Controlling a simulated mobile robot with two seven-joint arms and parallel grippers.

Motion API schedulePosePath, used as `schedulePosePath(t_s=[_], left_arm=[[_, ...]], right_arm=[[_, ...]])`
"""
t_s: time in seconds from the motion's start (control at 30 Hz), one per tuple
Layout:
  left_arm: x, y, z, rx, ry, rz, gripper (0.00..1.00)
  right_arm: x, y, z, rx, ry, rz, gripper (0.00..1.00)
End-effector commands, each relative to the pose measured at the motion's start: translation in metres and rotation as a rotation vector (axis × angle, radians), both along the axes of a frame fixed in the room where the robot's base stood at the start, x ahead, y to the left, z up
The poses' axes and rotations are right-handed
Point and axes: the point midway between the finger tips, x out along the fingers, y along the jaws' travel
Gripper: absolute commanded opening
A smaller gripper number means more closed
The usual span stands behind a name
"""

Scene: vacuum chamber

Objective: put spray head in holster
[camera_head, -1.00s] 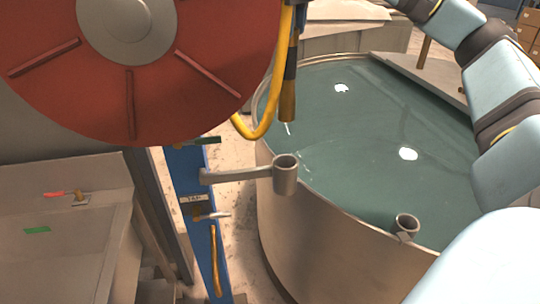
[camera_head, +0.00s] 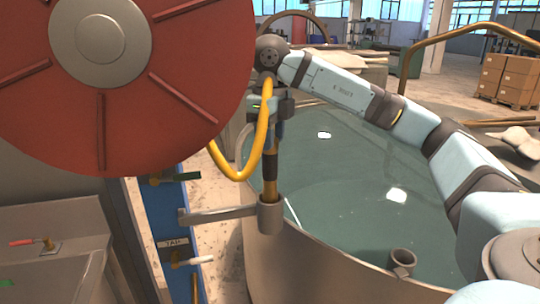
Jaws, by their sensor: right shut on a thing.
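The spray head (camera_head: 270,160) is an upright wand with a dark band and a brass lower end, hanging from a yellow hose (camera_head: 262,135). The holster (camera_head: 270,217) is a short grey cup at the end of a grey bracket arm. The brass end meets the cup's rim and its tip is hidden, seemingly inside the cup; I cannot tell how deep. My left gripper is out of view.
A large red hose reel (camera_head: 60,110) fills the upper left. A round tank (camera_head: 330,262) of green liquid stands right of and behind the holster, with an empty small cup (camera_head: 402,262) on its rim. A blue post (camera_head: 168,225) carries the bracket and taps.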

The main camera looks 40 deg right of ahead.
Motion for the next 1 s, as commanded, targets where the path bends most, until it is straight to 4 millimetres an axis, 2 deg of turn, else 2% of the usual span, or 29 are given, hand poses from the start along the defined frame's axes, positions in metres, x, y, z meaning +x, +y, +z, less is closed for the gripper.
schedulePosePath(t_s=[0.27,0.67,0.7,0.77,0.8,1.0], left_arm=[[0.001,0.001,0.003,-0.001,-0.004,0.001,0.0],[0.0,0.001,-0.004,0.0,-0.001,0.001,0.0],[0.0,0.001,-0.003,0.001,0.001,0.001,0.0],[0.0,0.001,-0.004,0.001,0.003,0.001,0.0],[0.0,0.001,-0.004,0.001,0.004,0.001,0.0],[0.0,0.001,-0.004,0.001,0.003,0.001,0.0]], right_arm=[[-0.001,0.0,-0.034,-0.001,0.001,-0.001,0.0],[0.0,0.0,-0.041,-0.001,0.0,0.0,0.0],[0.0,0.0,-0.04,-0.001,0.0,0.0,0.45],[0.0,0.0,-0.04,-0.001,0.001,0.0,0.59],[0.0,0.0,-0.04,-0.001,0.001,0.0,0.61],[0.0,0.0,-0.039,-0.001,0.001,0.0,0.61]])
